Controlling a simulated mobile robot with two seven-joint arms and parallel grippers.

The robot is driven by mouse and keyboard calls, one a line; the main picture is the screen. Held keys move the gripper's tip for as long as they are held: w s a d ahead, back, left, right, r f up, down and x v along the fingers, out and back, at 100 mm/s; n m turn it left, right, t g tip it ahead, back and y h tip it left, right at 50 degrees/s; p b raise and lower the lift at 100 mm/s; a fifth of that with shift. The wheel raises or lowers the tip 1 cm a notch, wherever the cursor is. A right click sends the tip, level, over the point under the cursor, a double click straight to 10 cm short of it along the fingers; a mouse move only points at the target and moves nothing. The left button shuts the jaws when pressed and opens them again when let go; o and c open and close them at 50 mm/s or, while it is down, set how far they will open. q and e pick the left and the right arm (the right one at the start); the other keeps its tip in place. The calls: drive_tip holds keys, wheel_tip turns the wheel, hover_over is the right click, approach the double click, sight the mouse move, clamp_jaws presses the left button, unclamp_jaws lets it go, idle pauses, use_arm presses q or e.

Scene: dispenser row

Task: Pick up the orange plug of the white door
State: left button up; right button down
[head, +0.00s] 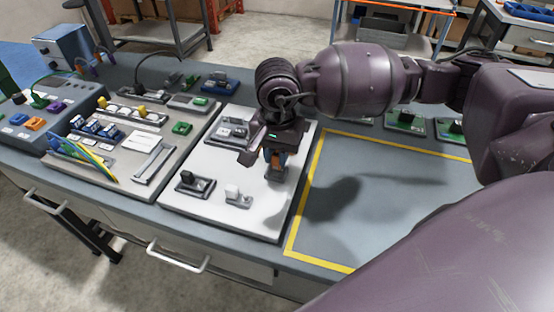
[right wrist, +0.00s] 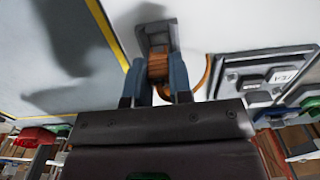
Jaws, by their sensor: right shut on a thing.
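The white door (head: 222,205) is a flat white panel on the table, left of the yellow-framed area. My right gripper (head: 275,165) points down over its right part. In the right wrist view its two blue-grey fingers (right wrist: 162,80) are closed on the orange plug (right wrist: 158,66). The plug also shows as a bit of orange in the head view (head: 282,158). A grey socket block (right wrist: 154,36) lies right at the plug's tip; I cannot tell whether the plug is inside it. An orange cord (right wrist: 207,75) curves beside the fingers. My left gripper is not in view.
Other grey fittings stand on the door, among them a dark one (head: 194,183) and a light one (head: 238,197). A beige board (head: 125,140) with switches and wires lies to the left. The yellow-framed area (head: 385,195) to the right is bare.

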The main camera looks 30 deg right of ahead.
wheel_tip(320, 180, up, 18)
drive_tip(key=shift+p, duration=0.4)
drive_tip(key=shift+w+r, duration=0.1)
drive_tip(key=shift+r, duration=0.2)
idle(0.4)
drive_tip(key=shift+r, duration=0.25)
drive_tip(key=shift+r, duration=0.25)
drive_tip(key=shift+r+p, duration=0.15)
drive_tip(key=shift+p, duration=0.15)
idle(0.6)
drive_tip(key=shift+r, duration=0.2)
